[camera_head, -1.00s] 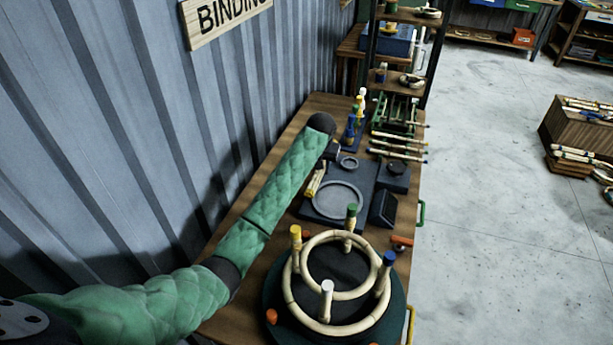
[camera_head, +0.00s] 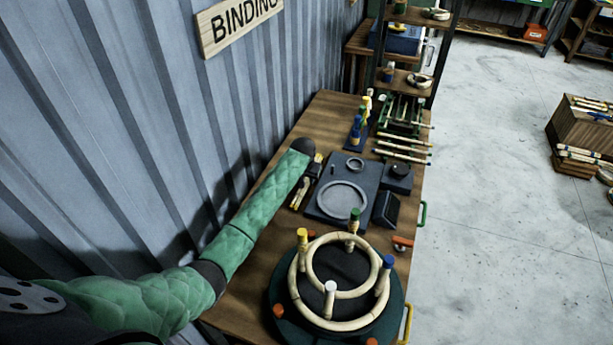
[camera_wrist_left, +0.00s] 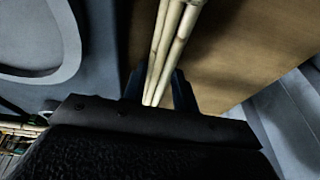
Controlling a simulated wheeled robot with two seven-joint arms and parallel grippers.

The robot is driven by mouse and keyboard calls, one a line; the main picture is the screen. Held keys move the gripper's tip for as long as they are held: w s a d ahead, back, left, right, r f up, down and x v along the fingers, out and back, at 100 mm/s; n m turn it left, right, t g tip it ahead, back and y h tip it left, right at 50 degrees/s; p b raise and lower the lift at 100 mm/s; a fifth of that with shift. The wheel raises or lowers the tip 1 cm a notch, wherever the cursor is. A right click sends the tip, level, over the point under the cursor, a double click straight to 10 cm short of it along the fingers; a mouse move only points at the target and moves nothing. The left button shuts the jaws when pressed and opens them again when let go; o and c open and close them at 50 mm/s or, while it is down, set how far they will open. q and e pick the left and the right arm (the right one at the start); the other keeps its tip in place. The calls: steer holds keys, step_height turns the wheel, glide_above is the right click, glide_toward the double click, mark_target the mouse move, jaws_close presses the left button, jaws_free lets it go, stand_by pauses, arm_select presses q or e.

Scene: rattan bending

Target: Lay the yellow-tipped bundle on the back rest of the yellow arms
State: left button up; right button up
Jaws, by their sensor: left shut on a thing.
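My left gripper (camera_head: 314,171) is beside the wall-side edge of the grey plate, over the wooden table. It is shut on a bundle of pale rattan sticks (camera_head: 301,194), which points toward the near side. In the left wrist view the bundle (camera_wrist_left: 170,50) runs between the dark fingers (camera_wrist_left: 157,92); its far end is cut off, and I cannot make out a yellow tip there. A yellow bracket (camera_head: 408,322) shows at the table's near right edge; I cannot tell whether it belongs to the yellow arms. My right gripper is not in view.
A round stand with two rattan rings (camera_head: 340,265) and coloured pegs fills the near table. The grey plate (camera_head: 335,180) lies right of my gripper. Colour-tipped sticks (camera_head: 402,150) lie farther back beside upright bottles (camera_head: 357,128). The corrugated wall (camera_head: 130,130) is close on the left.

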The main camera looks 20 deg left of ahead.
arm_select(q)
steer(key=shift+f, duration=0.15)
steer(key=shift+f, duration=0.1)
steer(key=o, duration=1)
